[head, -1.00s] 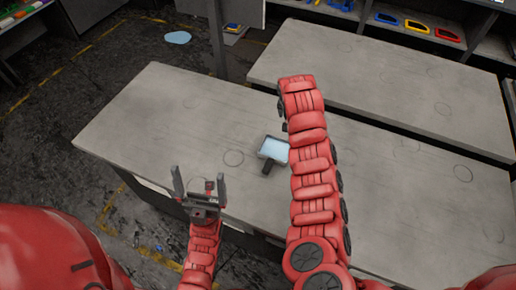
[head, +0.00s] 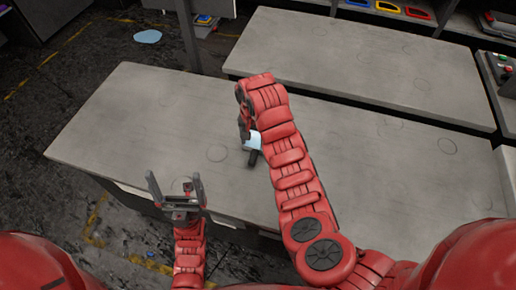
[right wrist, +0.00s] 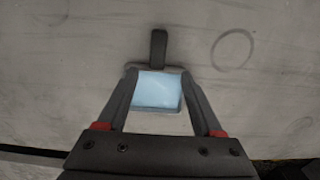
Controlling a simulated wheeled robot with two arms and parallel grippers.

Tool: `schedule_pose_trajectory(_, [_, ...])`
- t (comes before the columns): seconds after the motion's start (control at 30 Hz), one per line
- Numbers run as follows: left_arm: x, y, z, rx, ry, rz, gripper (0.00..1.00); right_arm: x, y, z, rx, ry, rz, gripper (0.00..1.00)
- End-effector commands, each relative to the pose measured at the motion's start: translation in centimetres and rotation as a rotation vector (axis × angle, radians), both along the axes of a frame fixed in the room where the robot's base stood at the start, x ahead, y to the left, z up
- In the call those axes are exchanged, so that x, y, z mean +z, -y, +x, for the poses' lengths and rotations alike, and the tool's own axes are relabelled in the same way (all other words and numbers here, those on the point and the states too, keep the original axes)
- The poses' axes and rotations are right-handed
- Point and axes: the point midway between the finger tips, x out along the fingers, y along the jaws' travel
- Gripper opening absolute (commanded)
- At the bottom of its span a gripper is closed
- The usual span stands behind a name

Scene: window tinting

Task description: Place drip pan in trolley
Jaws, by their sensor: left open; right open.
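A small grey pan with a light blue inside and a dark handle, likely the drip pan (head: 252,141), lies on the grey table (head: 130,110). My right arm partly covers it in the head view. In the right wrist view the pan (right wrist: 158,90) sits between the fingers of my right gripper (right wrist: 160,80), with its handle pointing away. The fingers are open, one on each side; whether they touch it I cannot tell. My left gripper (head: 175,182) is open and empty by the table's front edge. I cannot make out a trolley for certain.
A second grey table (head: 340,60) stands behind. Shelves with coloured trays (head: 388,5) are at the back. A light blue patch (head: 147,36) lies on the dark floor. The left part of the near table is clear.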

Motion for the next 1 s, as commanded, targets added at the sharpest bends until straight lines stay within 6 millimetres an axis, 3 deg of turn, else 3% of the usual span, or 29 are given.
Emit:
schedule_pose_trajectory(0.17, [-0.4, 0.0, 0.0, 0.000, 0.000, 0.000, 1.00, -1.4, 0.0, 0.0, 0.000, -0.001, -0.001, 0.68])
schedule_pose_trajectory(0.4, [2.1, 0.0, 0.0, 0.000, 0.000, 0.000, 1.00, -3.7, 0.3, -0.5, -0.001, -0.006, -0.003, 0.68])
schedule_pose_trajectory(0.6, [2.4, 0.0, 0.0, 0.000, 0.000, 0.000, 1.00, -6.0, 0.3, -0.4, -0.001, -0.003, -0.001, 0.68])
schedule_pose_trajectory(0.9, [2.4, 0.0, 0.0, 0.000, 0.000, 0.000, 1.00, -6.5, 0.3, -0.4, 0.000, -0.001, -0.002, 0.68])
schedule_pose_trajectory(1.0, [2.4, 0.0, 0.0, 0.000, 0.000, 0.000, 1.00, -6.5, 0.3, -0.4, 0.000, -0.001, -0.002, 0.53])
